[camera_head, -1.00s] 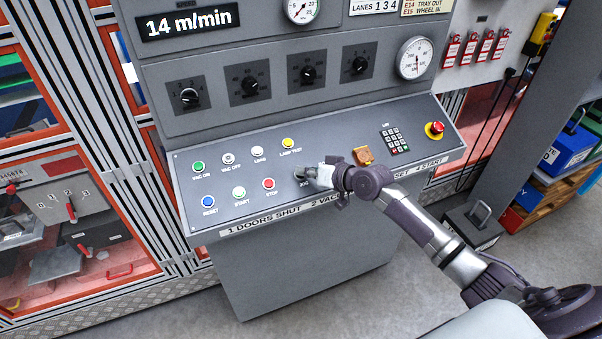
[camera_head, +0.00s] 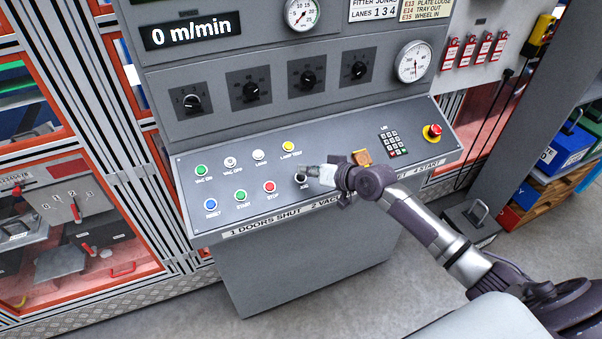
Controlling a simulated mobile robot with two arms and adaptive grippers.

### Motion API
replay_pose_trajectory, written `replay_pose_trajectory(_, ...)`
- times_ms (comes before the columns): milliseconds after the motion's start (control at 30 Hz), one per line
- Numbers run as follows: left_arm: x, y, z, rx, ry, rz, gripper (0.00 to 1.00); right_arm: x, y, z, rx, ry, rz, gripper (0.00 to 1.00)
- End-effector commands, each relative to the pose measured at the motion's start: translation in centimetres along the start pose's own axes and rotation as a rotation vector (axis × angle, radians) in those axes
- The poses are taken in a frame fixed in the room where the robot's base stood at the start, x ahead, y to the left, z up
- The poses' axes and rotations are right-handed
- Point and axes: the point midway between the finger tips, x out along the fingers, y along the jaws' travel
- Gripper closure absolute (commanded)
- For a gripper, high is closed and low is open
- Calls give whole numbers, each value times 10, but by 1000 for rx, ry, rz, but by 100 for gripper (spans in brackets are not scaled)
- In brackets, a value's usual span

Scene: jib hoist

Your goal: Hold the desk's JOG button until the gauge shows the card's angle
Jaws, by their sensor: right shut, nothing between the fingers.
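The dark JOG button (camera_head: 301,179) sits at the lower middle of the sloping desk panel (camera_head: 215,165). My right gripper (camera_head: 310,172) is shut and empty, its tips just right of the button; I cannot tell whether they touch it. A round white gauge (camera_head: 413,61) with a dark needle is at the upper right of the console; its exact reading is too small to tell. A white card (camera_head: 373,8) at the top edge is partly cut off, reading "LANES 1 3 4"; no angle is legible. My left gripper is not in view.
A black display (camera_head: 190,33) reads "0 m/min". A red STOP button (camera_head: 269,187) and a green START button (camera_head: 241,195) are left of JOG. A red emergency button (camera_head: 433,132) is at the right end.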

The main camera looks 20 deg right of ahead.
Motion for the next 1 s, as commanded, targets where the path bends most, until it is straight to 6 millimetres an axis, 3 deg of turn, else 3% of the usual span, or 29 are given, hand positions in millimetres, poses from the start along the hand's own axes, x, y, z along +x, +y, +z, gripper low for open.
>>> replay_pose_trajectory(33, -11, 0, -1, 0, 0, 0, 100, -6, -5, -7, -1, 0, 0, 100)
replay_pose_trajectory(333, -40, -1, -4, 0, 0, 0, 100, -25, -19, -21, -2, 0, 0, 100)
replay_pose_trajectory(867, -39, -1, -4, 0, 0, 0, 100, -26, -19, -19, -1, 0, 0, 100)
replay_pose_trajectory(1000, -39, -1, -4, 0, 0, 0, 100, -27, -29, 1, -21, -40, -5, 100)
